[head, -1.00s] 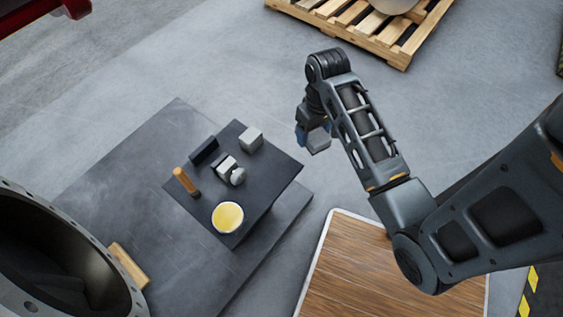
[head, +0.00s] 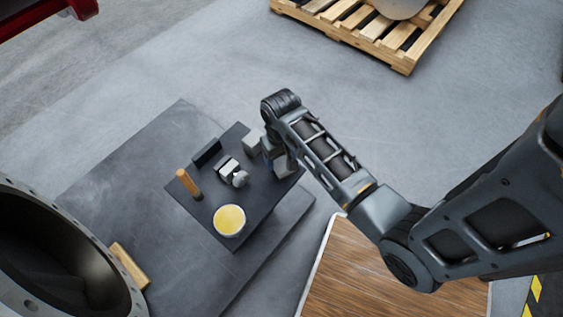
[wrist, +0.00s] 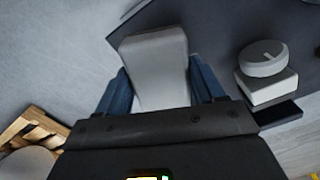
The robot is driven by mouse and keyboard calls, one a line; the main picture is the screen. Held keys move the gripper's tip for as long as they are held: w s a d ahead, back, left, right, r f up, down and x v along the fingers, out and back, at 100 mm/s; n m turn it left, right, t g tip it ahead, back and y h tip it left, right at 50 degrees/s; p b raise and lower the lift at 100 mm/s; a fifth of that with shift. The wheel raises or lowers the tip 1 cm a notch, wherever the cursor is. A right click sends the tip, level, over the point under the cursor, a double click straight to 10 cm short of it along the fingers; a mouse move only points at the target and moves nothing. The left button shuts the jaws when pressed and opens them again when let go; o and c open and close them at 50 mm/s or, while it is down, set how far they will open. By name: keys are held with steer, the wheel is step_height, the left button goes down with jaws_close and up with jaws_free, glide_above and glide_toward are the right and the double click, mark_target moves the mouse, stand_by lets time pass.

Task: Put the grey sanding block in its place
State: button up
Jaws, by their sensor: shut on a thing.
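The grey sanding block (wrist: 155,65) sits between the two blue fingers of my gripper (wrist: 160,88) in the wrist view. I cannot tell whether the block touches the tabletop. No marked place for the sanding block can be made out.
A black block (head: 206,152), a pale block with a round part (head: 228,170), an orange-handled tool (head: 186,182) and a yellow-filled round tin (head: 229,220) stand on the table. A large flanged ring (head: 95,240) is at left. Open floor lies behind the table.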

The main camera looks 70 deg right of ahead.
mark_target(281, 164)
steer(key=shift+f, duration=1.65)
steer(key=o, duration=0.9)
steer(key=shift+f, duration=0.1)
steer(key=shift+o, duration=0.2)
